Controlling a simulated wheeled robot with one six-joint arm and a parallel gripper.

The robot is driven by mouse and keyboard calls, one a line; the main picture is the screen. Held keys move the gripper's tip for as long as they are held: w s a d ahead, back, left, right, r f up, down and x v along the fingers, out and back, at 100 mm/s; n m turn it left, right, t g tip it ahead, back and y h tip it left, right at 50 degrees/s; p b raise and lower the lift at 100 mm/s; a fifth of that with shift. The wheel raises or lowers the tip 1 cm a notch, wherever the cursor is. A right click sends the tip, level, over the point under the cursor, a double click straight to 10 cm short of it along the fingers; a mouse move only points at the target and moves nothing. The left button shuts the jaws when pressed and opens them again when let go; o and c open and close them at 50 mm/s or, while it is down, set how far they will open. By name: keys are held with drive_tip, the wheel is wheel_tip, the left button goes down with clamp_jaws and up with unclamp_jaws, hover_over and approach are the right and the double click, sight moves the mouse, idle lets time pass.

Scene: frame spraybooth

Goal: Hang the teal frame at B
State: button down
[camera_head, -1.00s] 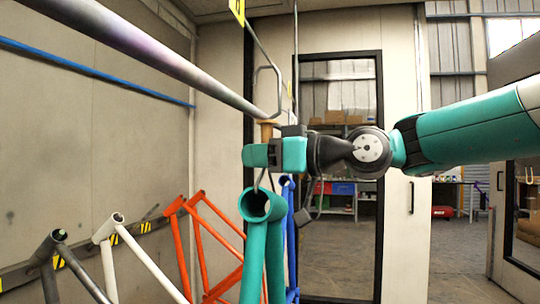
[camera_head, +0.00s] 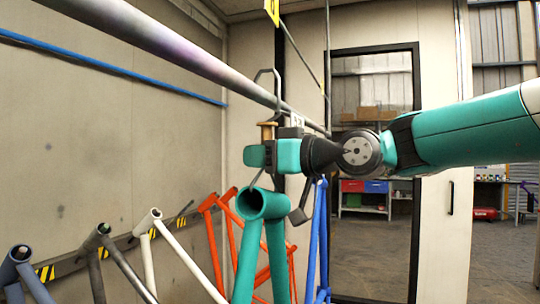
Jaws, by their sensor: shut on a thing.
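The teal frame (camera_head: 262,235) is upright below my gripper, with the open end of its tube facing up. A grey wire hook (camera_head: 278,95) with a wooden grip (camera_head: 268,130) runs down through my gripper (camera_head: 270,156), and its lower end reaches the teal tube's mouth. My gripper is shut on this hook. The hook's bent top is in front of or beside the overhead rail (camera_head: 190,60); I cannot tell whether it touches it. A yellow tag (camera_head: 271,10) hangs at the top, and a small pale tag (camera_head: 297,120) is near the rail; neither letter is readable.
A striped ledge (camera_head: 105,252) runs along the left wall. An open doorway (camera_head: 375,170) is at the right.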

drive_tip(key=shift+f+b, duration=1.3)
drive_tip(key=shift+b, duration=0.35)
drive_tip(key=c, duration=0.9)
unclamp_jaws()
drive_tip(key=shift+s, duration=0.1)
drive_tip(key=shift+f, duration=0.4)
drive_tip(key=b+v, duration=0.6)
drive_tip(key=v, duration=1)
drive_tip(key=s+a+f+m+g+h+p, duration=0.1)
drive_tip(key=s+f+m+g+h, duration=0.2)
drive_tip(key=f, duration=0.6)
drive_tip(key=s+a+f+g+h+p, duration=0.1)
drive_tip(key=s+f+h, duration=0.3)
drive_tip(key=f, duration=0.5)
drive_tip(key=s+d+f+g+h, duration=0.1)
drive_tip(key=s+f, duration=0.3)
drive_tip(key=s+d+f+m+g+h, duration=0.1)
drive_tip(key=s+d+f+g, duration=0.1)
drive_tip(key=s+f, duration=0.2)
drive_tip(key=s+d+f+m+g+h, duration=0.1)
drive_tip(key=s+f+g+h, duration=0.1)
drive_tip(key=s+f, duration=0.3)
drive_tip(key=shift+s+d, duration=0.4)
